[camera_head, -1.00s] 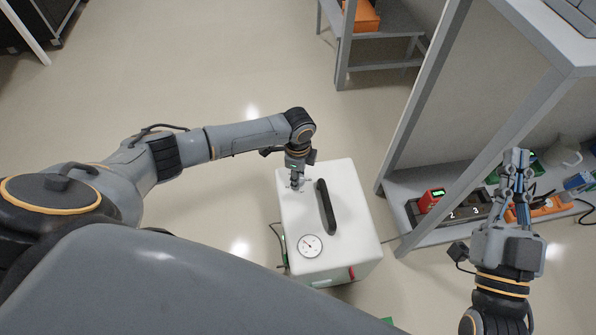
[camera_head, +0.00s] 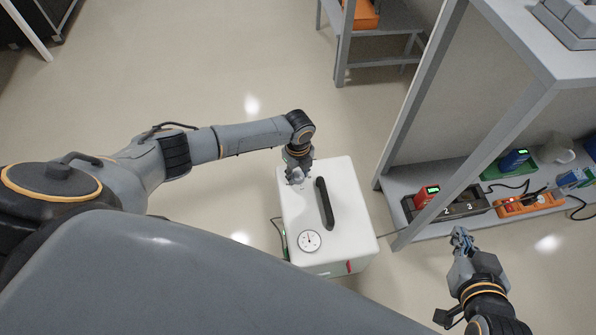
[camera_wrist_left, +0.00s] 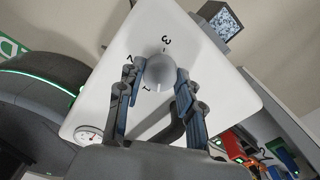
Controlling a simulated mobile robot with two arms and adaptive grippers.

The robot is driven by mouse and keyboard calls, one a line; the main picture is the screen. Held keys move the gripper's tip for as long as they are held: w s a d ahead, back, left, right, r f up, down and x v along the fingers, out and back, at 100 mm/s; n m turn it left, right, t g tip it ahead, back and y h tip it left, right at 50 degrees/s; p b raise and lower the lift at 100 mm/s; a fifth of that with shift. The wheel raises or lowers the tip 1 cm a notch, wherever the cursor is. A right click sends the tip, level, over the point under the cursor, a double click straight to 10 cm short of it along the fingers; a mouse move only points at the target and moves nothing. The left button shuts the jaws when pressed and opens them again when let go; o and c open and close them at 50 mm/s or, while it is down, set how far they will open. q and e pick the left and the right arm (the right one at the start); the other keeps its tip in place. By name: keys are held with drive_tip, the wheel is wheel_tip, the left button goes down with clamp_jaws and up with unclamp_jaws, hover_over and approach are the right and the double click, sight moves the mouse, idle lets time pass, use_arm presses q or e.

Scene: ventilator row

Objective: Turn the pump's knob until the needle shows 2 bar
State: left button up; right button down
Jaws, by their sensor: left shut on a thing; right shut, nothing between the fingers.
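The pump (camera_head: 345,225) is a white box on the floor with a black handle (camera_head: 325,203) on top. Its round white gauge (camera_head: 309,241) sits at the near end; the needle looks roughly upright, but its scale is too small to read. The gauge also shows in the left wrist view (camera_wrist_left: 88,135). The knob (camera_wrist_left: 158,72) is round and grey, with the numerals 1, 2 and 3 around it. My left gripper (camera_head: 297,178) is over the far left corner of the pump, its fingers shut on the knob. My right gripper (camera_head: 461,236) is shut and empty, right of the pump.
A grey shelf unit (camera_head: 395,195) stands to the right. Its low shelf holds a dark charger with a red block (camera_head: 426,196), an orange holder (camera_head: 530,204) and a green tray with a blue block (camera_head: 515,160). A cable runs from the pump. Floor to the left is clear.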

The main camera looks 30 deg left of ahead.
sight(298, 175)
use_arm(q)
drive_tip(key=shift+m, duration=0.4)
use_arm(e)
drive_tip(key=shift+s+d+f, duration=0.15)
drive_tip(key=shift+s+f, duration=0.15)
use_arm(q)
drive_tip(key=o, duration=1.2)
drive_tip(key=shift+c, duration=0.2)
drive_tip(key=shift+r, duration=0.4)
wheel_tip(298, 175, up, 11)
